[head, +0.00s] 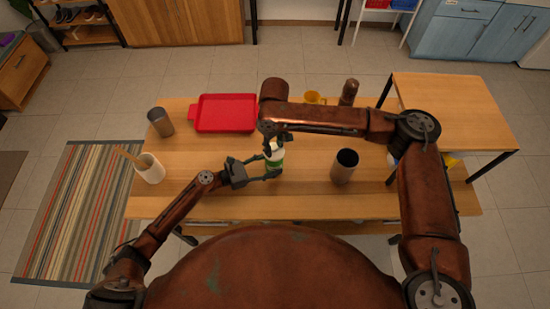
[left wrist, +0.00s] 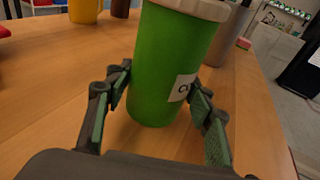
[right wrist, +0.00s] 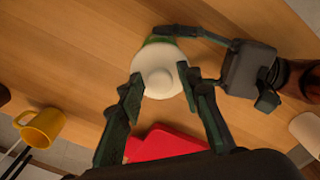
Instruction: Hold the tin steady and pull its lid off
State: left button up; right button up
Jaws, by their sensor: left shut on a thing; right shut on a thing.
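The green tin (head: 275,162) stands upright on the wooden table, with a white label partly visible in the left wrist view (left wrist: 165,65). Its pale lid (right wrist: 158,74) sits on top, seen from above in the right wrist view. My left gripper (head: 262,170) is shut around the tin's body from the left side; its fingers also show in the left wrist view (left wrist: 162,100). My right gripper (right wrist: 160,82) reaches down from above, its fingers shut on opposite sides of the lid. In the head view, my right arm partly hides the lid.
A red tray (head: 226,113) lies behind the tin. A grey metal cup (head: 344,166) stands to the right, another dark cup (head: 160,122) at the back left. A white holder (head: 150,169) stands at the left edge. A yellow mug (right wrist: 40,130) and brown grinder (head: 348,92) are at the back.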

aim_at(274, 147)
pick_arm(q)
jog(key=shift+s+d+r, duration=0.1)
jog(key=shift+s+d, duration=0.1)
jog(key=shift+d, duration=0.05)
pick_arm(e)
jog(key=shift+s+d+f, duration=0.15)
jog(key=shift+s+f, duration=0.05)
jog(key=shift+f, duration=0.35)
jog(key=shift+r, duration=0.35)
grip_shut()
pick_arm(q)
jog(key=shift+w+a, duration=0.15)
jog(key=shift+w, duration=0.05)
pick_arm(e)
jog(key=shift+w+r, duration=0.2)
jog(key=shift+r, duration=0.9)
pick_arm(q)
jog(key=shift+a+f, duration=0.15)
jog(key=shift+f, duration=0.1)
pick_arm(e)
jog(key=shift+r, duration=2.9)
pick_arm(q)
jog(key=o, duration=0.9)
jog(key=shift+o, duration=1.1)
jog(key=shift+r, duration=0.1)
jog(key=v, duration=1.2)
